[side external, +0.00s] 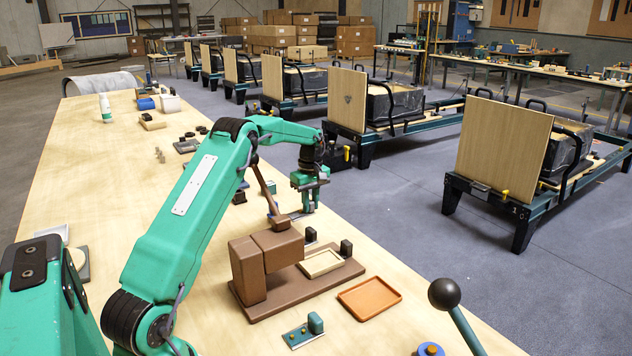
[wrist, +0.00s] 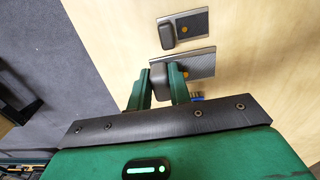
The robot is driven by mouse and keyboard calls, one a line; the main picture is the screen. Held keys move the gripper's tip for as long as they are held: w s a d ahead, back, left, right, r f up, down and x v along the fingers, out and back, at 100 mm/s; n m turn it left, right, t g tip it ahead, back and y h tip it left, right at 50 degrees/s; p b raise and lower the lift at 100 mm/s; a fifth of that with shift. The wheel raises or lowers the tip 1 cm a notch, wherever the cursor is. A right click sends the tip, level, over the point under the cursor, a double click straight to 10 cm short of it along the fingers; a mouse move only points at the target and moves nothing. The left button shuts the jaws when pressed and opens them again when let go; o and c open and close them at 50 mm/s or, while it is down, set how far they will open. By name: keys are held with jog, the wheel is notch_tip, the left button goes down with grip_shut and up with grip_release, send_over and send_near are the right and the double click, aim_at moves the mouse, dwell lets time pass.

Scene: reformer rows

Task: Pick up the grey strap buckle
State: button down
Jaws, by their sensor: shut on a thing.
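In the wrist view, the grey strap buckle (wrist: 201,64) is a grey plate with a grey block and an orange dot. My gripper (wrist: 160,90) has its two green fingers on either side of the block, shut on it. The fingers hide part of the buckle. In the side view, my gripper (side external: 307,208) is low over the table beyond the brown fixture, and the buckle is too small and covered to make out clearly. A second similar grey buckle (wrist: 190,27) lies just beyond the held one in the wrist view, apart from it.
The brown block fixture (side external: 268,262) stands near my arm, with a pale wooden tray (side external: 322,263) on its base. An orange tray (side external: 369,298), a teal-blocked plate (side external: 304,331) and a black-knobbed lever (side external: 445,293) are in front. The table's right edge is close to my gripper.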

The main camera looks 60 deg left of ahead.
jog(key=d+r, duration=0.3)
jog(key=d, duration=0.2)
jog(key=shift+w+d+r, duration=0.2)
jog(key=shift+w+d, duration=0.1)
dwell(0.4)
